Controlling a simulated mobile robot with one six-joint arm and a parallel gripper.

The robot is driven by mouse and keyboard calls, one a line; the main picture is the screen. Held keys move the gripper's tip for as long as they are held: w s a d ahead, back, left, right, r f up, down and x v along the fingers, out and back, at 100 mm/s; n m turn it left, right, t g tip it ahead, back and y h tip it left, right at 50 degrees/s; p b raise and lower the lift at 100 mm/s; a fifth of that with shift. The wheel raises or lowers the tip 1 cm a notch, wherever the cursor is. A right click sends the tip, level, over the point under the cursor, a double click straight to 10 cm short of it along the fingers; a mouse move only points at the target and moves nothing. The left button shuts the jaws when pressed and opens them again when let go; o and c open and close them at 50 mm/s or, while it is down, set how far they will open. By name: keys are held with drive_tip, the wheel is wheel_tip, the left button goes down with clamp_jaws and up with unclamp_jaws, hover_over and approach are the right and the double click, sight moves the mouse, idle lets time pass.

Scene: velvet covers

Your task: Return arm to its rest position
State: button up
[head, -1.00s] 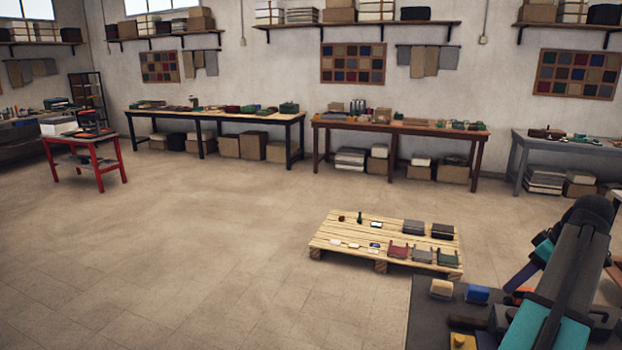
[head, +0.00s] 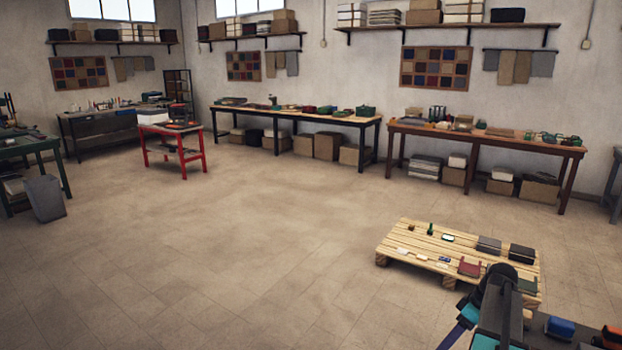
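My arm, dark grey with teal parts, is folded at the bottom right of the head view, with its bent joint uppermost. The end of the arm runs down out of the picture or behind its own links, so my gripper does not show. Whether it holds anything cannot be seen. The arm overlaps the near right corner of a wooden pallet (head: 400,262) in the picture.
The pallet bears grey blocks, a red block (head: 469,268) and small items. A dark surface with a blue block (head: 559,327) is at bottom right. A red stand (head: 171,148) and long workbenches (head: 487,139) line the back. The floor (head: 200,250) is clear at middle and left.

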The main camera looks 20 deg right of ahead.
drive_tip(key=s+a+f+n+g, duration=0.1)
drive_tip(key=a+f+g, duration=0.2)
drive_tip(key=a+f, duration=1)
drive_tip(key=a+f+n+g, duration=0.15)
drive_tip(key=a+f, duration=0.65)
drive_tip(key=a, duration=0.9)
drive_tip(key=s+a+f+m+g+h, duration=0.1)
drive_tip(key=s+a+f+m+h, duration=0.1)
drive_tip(key=s+a+f+m, duration=0.2)
drive_tip(key=s+a+f+m+g+h, duration=0.1)
drive_tip(key=s+a+f+m+h, duration=0.2)
drive_tip(key=s+a+f, duration=0.4)
drive_tip(key=s+f, duration=0.4)
drive_tip(key=s, duration=0.5)
drive_tip(key=shift+m, duration=0.35)
drive_tip(key=shift+g, duration=0.25)
